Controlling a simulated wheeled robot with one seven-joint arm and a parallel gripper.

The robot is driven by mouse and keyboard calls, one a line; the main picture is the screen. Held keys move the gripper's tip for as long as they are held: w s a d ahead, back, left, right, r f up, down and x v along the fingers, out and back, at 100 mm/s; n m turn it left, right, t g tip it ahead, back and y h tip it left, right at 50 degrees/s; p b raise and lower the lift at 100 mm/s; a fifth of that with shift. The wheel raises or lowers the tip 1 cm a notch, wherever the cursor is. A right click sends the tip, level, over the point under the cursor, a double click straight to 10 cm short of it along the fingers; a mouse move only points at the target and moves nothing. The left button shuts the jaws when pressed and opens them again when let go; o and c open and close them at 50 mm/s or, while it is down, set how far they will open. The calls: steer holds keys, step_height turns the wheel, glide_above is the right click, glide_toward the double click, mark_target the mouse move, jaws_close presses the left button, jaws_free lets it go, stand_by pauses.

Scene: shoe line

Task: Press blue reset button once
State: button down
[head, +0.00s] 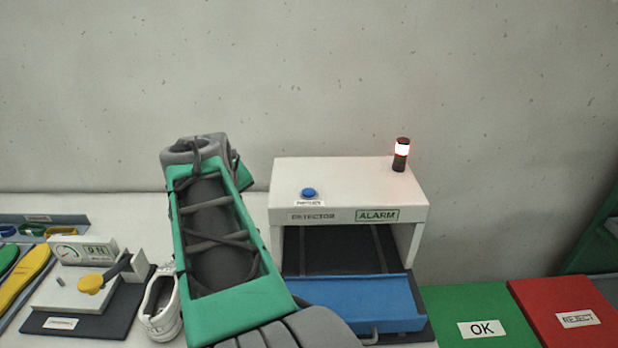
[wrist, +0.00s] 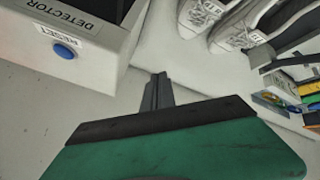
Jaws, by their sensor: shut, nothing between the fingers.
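The blue reset button (head: 309,193) sits on top of the white detector box (head: 345,178), near its front left corner, with a small label in front of it. In the wrist view the blue button (wrist: 65,51) is at the upper left beside a RESET label. My gripper (wrist: 158,92) is shut and empty in the wrist view, apart from the button and to its right. In the head view my green arm stands left of the detector, and I cannot make out the fingers there.
A red lamp (head: 402,150) is lit on the detector, above an ALARM sign (head: 377,215). A blue tray (head: 355,303) lies at the detector opening. White shoes (wrist: 240,22) stand nearby. A gauge device (head: 82,250) is left; green OK (head: 470,300) and red REJECT (head: 560,300) areas are right.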

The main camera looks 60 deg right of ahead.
mark_target(308, 193)
steer(key=s+d+r+m+g+h+p, duration=0.1)
steer(key=s+d+r, duration=0.3)
steer(key=s+d, duration=0.2)
steer(key=s+d+r+m+g+h+p, duration=0.1)
steer(key=s+d+r+h, duration=0.1)
steer(key=s+d+r, duration=0.3)
steer(key=d, duration=0.3)
steer(key=shift+s+d+r+m+g+p, duration=0.3)
steer(key=shift+s+d+g+p, duration=0.05)
steer(key=shift+s+g+p, duration=0.05)
step_height(308, 193, down, 9)
steer(key=b, duration=0.6)
steer(key=shift+b, duration=0.3)
stand_by(0.5)
steer(key=shift+f+b, duration=0.35)
steer(key=shift+b, duration=0.05)
steer(key=shift+f+b, duration=0.5)
steer(key=shift+f, duration=0.1)
stand_by(0.4)
steer(key=shift+r, duration=0.1)
steer(key=shift+r+p, duration=0.65)
steer(key=shift+r, duration=0.25)
